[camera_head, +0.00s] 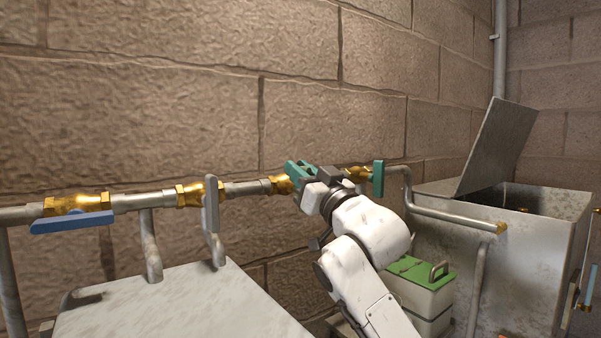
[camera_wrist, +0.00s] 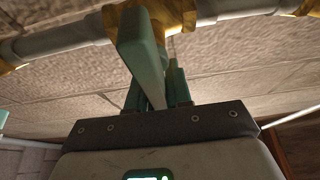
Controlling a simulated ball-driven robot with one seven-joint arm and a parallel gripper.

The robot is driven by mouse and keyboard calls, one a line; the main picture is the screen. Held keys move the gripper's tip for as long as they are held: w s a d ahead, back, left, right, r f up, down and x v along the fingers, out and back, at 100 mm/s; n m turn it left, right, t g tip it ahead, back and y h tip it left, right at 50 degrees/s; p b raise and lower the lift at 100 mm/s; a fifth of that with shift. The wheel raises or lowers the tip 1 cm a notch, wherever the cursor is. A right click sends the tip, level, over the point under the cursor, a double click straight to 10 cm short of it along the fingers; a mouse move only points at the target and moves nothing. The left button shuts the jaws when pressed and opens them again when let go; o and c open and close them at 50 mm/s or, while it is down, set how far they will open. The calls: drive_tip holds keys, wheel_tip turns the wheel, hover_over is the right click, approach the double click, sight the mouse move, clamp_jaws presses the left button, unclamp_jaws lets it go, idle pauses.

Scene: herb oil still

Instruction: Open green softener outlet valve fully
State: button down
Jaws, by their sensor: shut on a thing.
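A grey pipe with several brass valves runs along the wall. My gripper (camera_head: 302,172) is at a brass valve (camera_head: 282,184) near the middle of the head view. In the wrist view my gripper (camera_wrist: 157,88) is shut on a green lever handle (camera_wrist: 140,48), with a finger on either side. The handle reaches down from a brass valve body towards the wrist camera. In the head view my gripper and arm hide most of this valve. A second green handle (camera_head: 378,178) hangs upright on the valve to the right, apart from my gripper. I cannot read any label.
A blue handle (camera_head: 72,222) lies nearly along the pipe at the left, and a grey handle (camera_head: 211,204) stands upright. A metal tank (camera_head: 500,245) with its lid raised is at the right. A green-lidded box (camera_head: 425,268) stands behind my arm. A pale flat top (camera_head: 190,305) is front left.

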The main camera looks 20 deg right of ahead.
drive_tip(key=n+y, duration=0.1)
drive_tip(key=n, duration=0.1)
drive_tip(key=a+n+g+y, duration=0.1)
drive_tip(key=n, duration=0.1)
drive_tip(key=shift+s+f+n, duration=0.1)
drive_tip(key=shift+n, duration=0.2)
drive_tip(key=c, duration=1.1)
unclamp_jaws()
drive_tip(key=shift+d, duration=0.1)
drive_tip(key=shift+b+v, duration=1.3)
drive_tip(key=shift+v, duration=4.1)
